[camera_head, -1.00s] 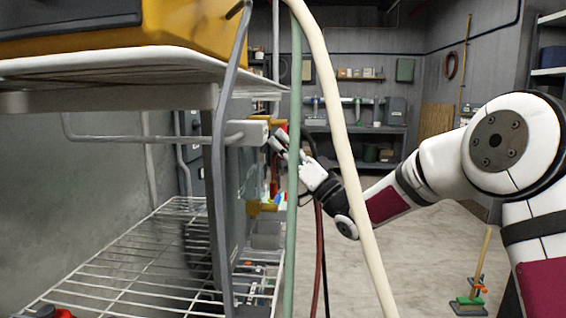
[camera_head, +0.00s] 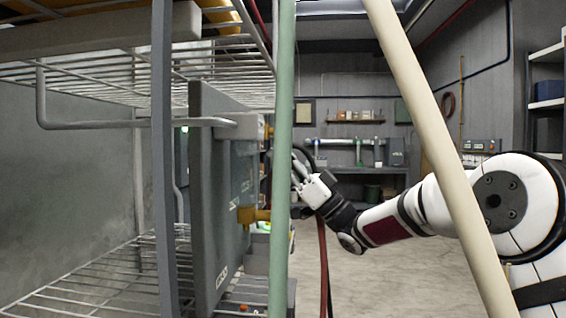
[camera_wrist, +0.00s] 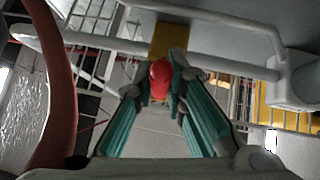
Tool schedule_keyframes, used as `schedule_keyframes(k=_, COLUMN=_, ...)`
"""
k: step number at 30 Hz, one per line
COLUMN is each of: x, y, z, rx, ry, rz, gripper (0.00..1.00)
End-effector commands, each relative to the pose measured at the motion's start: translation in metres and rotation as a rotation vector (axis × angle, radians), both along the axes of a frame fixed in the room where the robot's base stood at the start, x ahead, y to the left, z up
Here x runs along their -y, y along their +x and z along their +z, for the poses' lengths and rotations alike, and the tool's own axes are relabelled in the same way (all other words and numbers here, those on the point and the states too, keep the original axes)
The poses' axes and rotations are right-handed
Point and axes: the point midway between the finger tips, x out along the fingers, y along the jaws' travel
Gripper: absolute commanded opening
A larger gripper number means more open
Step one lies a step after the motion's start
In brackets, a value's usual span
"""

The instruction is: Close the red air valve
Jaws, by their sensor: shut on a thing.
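The red air valve's handle (camera_wrist: 160,80) shows in the wrist view as a red rounded piece between my two teal fingers. A yellow part (camera_wrist: 170,40) lies just beyond it. My gripper (camera_wrist: 158,92) is shut on the red handle near the fingertips. In the head view my gripper (camera_head: 298,170) reaches left to the right side of a grey panel (camera_head: 208,190). A green upright hose or pole hides its fingertips and the red handle there. I cannot tell the handle's angle.
The green pole (camera_head: 283,120) and a cream pole (camera_head: 425,130) stand close in front of the head camera. A wire rack (camera_head: 80,285) is at the left. A dark red hose (camera_head: 323,255) hangs below my gripper. The floor (camera_head: 400,275) at right is open.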

Motion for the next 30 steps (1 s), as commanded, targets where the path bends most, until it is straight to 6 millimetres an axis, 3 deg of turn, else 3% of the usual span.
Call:
schedule_keyframes(k=12, x=0.001, y=0.002, z=-0.001, rx=0.001, ry=-0.001, rz=-0.004, gripper=0.00)
schedule_keyframes(k=13, x=0.001, y=0.002, z=-0.001, rx=0.001, ry=-0.001, rz=-0.004, gripper=0.17)
schedule_keyframes(k=15, x=0.001, y=0.002, z=-0.001, rx=0.001, ry=-0.001, rz=-0.004, gripper=0.33)
schedule_keyframes(k=25, x=0.001, y=0.000, z=-0.001, rx=0.003, ry=-0.001, rz=-0.002, gripper=0.33)
schedule_keyframes(k=30, x=0.012, y=-0.001, z=-0.011, rx=0.001, ry=0.000, rz=-0.004, gripper=0.33)
